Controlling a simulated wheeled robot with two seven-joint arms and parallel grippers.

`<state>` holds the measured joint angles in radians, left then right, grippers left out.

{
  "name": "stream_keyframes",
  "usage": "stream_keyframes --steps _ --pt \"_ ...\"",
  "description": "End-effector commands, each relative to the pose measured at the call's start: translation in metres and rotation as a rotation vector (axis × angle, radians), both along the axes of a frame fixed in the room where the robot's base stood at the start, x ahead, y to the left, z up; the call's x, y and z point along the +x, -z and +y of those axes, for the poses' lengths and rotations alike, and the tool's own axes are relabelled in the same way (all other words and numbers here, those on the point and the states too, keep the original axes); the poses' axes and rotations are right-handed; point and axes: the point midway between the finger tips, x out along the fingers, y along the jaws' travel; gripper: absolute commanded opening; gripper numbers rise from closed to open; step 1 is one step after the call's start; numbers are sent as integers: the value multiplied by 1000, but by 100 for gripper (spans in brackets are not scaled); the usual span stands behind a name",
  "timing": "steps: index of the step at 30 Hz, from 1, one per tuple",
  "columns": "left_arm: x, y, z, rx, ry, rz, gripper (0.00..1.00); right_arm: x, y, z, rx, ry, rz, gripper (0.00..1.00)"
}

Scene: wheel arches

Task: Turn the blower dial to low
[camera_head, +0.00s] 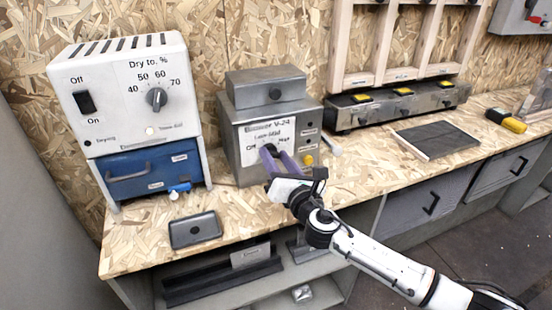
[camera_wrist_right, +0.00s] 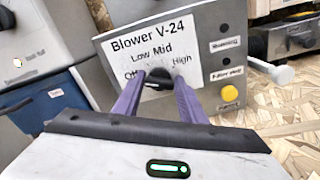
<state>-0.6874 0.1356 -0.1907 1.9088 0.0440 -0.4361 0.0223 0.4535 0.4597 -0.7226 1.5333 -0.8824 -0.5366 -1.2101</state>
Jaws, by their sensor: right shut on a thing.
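The blower (camera_head: 238,158) is a grey metal box marked V-24 on the bench, with a white label plate. In the right wrist view the blower (camera_wrist_right: 208,50) shows the words Off, Low, Mid and High around its black dial (camera_wrist_right: 158,76). My right gripper (camera_head: 277,156) reaches the front of the blower. In the right wrist view its purple fingers (camera_wrist_right: 157,88) are closed on the two sides of the dial. The fingers partly hide the dial, and I cannot tell which mark it points to. My left gripper is not in view.
A white and blue drying unit (camera_head: 125,95) with its own dial stands left of the blower. A dark tray (camera_head: 195,230) lies near the bench's front edge. A yellow button (camera_wrist_right: 229,93) is right of the dial. A wooden rack (camera_head: 385,50) stands behind to the right.

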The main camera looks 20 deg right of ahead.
Motion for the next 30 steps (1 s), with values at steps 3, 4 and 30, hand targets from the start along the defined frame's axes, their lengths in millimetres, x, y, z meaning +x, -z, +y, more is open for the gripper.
stream_keyframes --steps 3,4,30 --pt "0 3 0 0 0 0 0 0 1 0 61 -1 4 15" --pt "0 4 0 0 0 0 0 0 1 0 79 0 6 15" --pt "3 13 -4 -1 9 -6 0 0 4 -3 688 0 55 15"
